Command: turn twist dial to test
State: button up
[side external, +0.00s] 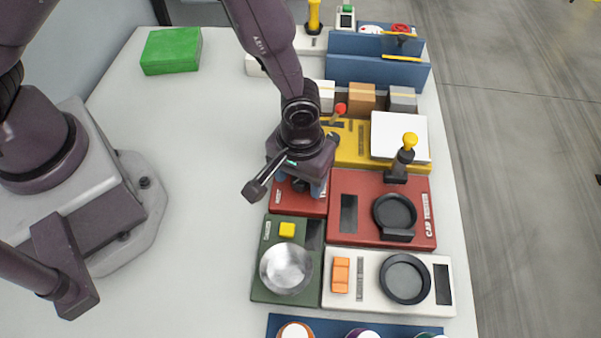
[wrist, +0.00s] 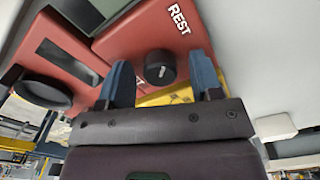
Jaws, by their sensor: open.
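The twist dial (wrist: 160,67) is a round black knob with a short white mark on its face. It sits on a small red panel (wrist: 130,35), which also shows in the side view (side external: 284,202). The panel reads REST beside the dial; a second label near the left finger is mostly hidden, with only a final T showing. My gripper (wrist: 160,75) is open, its two blue fingers on either side of the dial in the wrist view with gaps visible. I cannot tell whether the fingertips reach down around it. In the side view my gripper (side external: 306,190) hides the dial.
A red cap tester (side external: 350,222) with a black dish and a yellow-topped lever stands right of the panel. A yellow unit (side external: 352,160) with a red-knobbed lever lies behind; a green scale (side external: 262,292) is in front.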

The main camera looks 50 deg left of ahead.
jog(key=c, duration=0.9)
